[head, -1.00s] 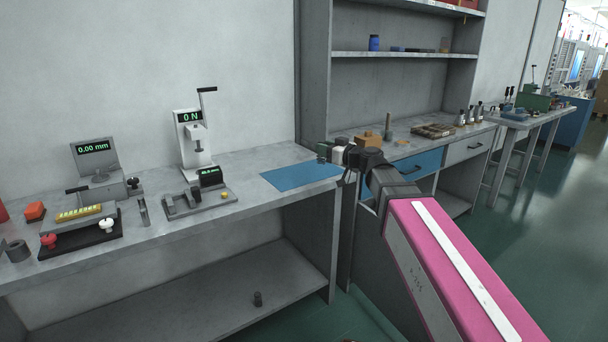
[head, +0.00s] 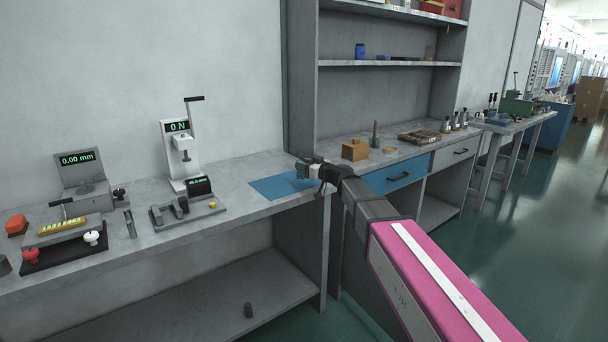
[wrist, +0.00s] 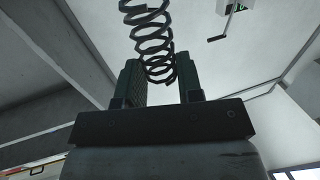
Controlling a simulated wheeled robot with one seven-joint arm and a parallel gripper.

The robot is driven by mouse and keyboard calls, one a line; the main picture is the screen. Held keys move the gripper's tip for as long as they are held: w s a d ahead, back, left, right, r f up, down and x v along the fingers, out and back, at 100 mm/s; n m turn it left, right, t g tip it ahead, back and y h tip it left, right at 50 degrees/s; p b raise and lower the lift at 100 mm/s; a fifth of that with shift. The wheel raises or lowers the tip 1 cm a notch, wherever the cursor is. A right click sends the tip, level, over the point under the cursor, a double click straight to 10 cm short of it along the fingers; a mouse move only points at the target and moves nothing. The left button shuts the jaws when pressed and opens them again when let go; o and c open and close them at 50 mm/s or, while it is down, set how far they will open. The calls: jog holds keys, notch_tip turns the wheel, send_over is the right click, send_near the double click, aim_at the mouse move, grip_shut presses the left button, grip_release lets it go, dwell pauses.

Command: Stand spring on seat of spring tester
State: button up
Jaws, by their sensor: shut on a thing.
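The spring tester (head: 168,155) is a white upright stand on the left bench, with a green "0 N" readout and a dark crank handle at its top. Its plunger block hangs above the base; the seat is too small to make out clearly. My gripper (head: 303,170) is over the right part of the blue mat, to the right of the tester and apart from it. In the wrist view my gripper (wrist: 163,88) is shut on a dark coil spring (wrist: 152,35), whose coils stick out beyond the fingers. The spring cannot be made out in the head view.
A grey fixture (head: 205,208) with a small green readout stands in front of the tester. A height gauge (head: 80,180) and a black tray with red and white knobs are farther left. The blue mat (head: 268,188) is bare. A shelf unit stands behind right.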

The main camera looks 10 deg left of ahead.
jog(key=shift+f, duration=1.6)
jog(key=shift+f, duration=0.1)
jog(key=o, duration=0.9)
jog(key=shift+s+d, duration=0.1)
jog(key=shift+d, duration=0.1)
jog(key=v, duration=1.1)
jog(key=shift+s+d, duration=0.25)
